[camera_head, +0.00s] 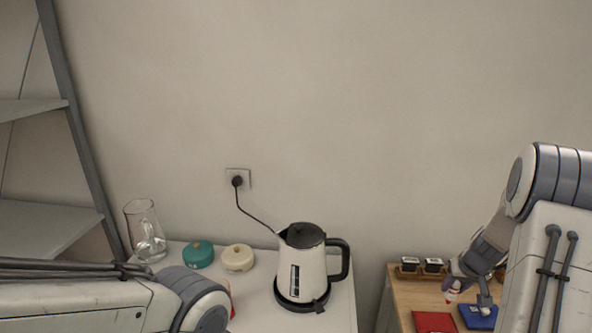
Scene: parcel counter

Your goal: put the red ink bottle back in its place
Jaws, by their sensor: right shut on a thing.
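The red ink bottle (452,294), small with white and red parts, is at the fingers of my right gripper (462,287) above the wooden counter at the lower right. My right gripper is shut on it, and the fingers hide part of it. A red pad (434,322) and a blue pad (479,318) lie on the counter just below. Two small dark-topped items (410,265) stand in a wooden holder behind the bottle. My left arm crosses the lower left; its gripper is out of view.
A white kettle (302,272) with a black handle stands on the white table (345,308), its cord running to a wall socket (238,179). A glass jug (145,232), a teal pot (199,255) and a cream pot (238,259) stand left of it. A grey shelf (42,222) rises far left.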

